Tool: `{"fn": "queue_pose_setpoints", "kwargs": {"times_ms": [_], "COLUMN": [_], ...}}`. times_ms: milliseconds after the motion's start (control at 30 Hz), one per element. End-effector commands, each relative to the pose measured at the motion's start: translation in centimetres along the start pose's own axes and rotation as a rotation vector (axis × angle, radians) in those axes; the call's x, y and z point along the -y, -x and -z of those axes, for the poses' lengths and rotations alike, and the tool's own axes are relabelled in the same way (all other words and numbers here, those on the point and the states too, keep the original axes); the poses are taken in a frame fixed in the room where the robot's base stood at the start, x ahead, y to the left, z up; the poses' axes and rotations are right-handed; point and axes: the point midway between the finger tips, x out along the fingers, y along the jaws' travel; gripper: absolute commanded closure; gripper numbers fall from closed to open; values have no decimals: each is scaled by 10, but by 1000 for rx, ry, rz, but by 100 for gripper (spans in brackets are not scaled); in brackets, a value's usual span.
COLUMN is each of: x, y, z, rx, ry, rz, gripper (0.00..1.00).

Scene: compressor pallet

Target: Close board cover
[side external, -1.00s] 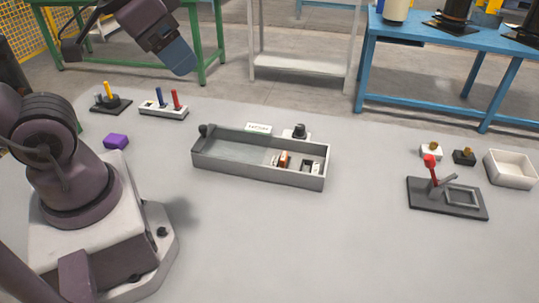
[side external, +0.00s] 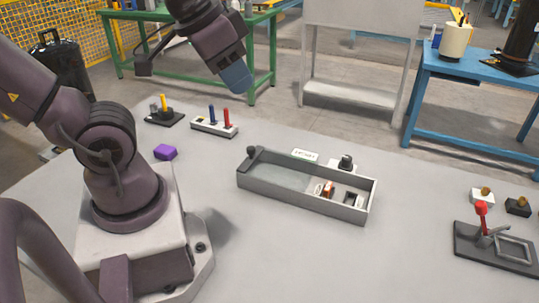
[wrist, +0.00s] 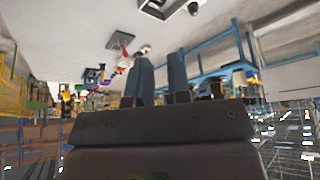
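A long grey open-topped box (side external: 298,200) sits on the table in the side external view. A pale, glassy panel (side external: 282,177) spans its left part, possibly the board cover. A dark bar with a round knob (side external: 252,153) lies across the left end. Small parts, one orange-red (side external: 328,190), show uncovered in the right part. My gripper (side external: 237,78) hangs high above and behind the box's left end, apart from everything. In the wrist view its two fingers (wrist: 161,75) stand apart with an empty gap, and the box cannot be made out clearly.
A purple block (side external: 165,152) and a white rack with blue and red pegs (side external: 214,126) lie left of the box. A dark fixture with a red lever (side external: 495,245) stands at right. A black knob on a white base (side external: 345,163) is behind the box. The table in front is clear.

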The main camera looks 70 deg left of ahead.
Motion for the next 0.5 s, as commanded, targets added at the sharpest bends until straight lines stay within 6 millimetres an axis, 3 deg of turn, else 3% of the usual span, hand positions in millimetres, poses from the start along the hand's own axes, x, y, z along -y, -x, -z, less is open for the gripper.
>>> {"fn": "queue_pose_setpoints", "kwargs": {"times_ms": [33,67,267,500], "x": [10,16,76,166], "y": [-9,-14,-52,-103], "z": [-2,-1,9,1], "rx": [48,74,267,453], "ry": [44,72,390,926], "rz": [19,29,68,81], "gripper": [94,100,100,100]}}
